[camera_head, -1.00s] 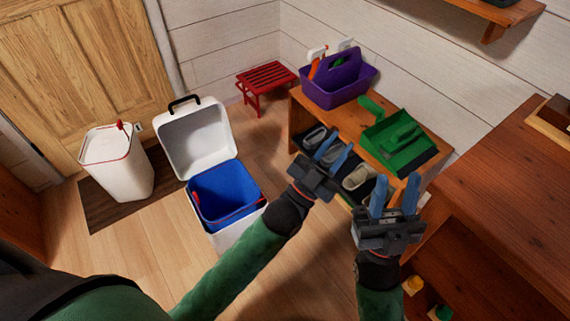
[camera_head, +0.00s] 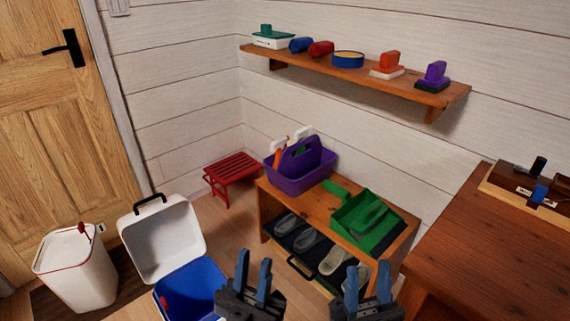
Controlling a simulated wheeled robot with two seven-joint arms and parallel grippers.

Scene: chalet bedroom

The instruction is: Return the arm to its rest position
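My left gripper (camera_head: 253,280) is at the bottom of the view, in front of the shoe bench and just right of the blue bin. Its two blue-tipped fingers point up and stand apart with nothing between them. My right gripper (camera_head: 366,282) is at the bottom, further right, in front of the bench's right end. Its two fingers are also apart and empty. Both arms below the grippers are out of the picture.
A wooden shoe bench (camera_head: 282,205) bears a purple caddy (camera_head: 300,172) and a green dustpan (camera_head: 366,222).

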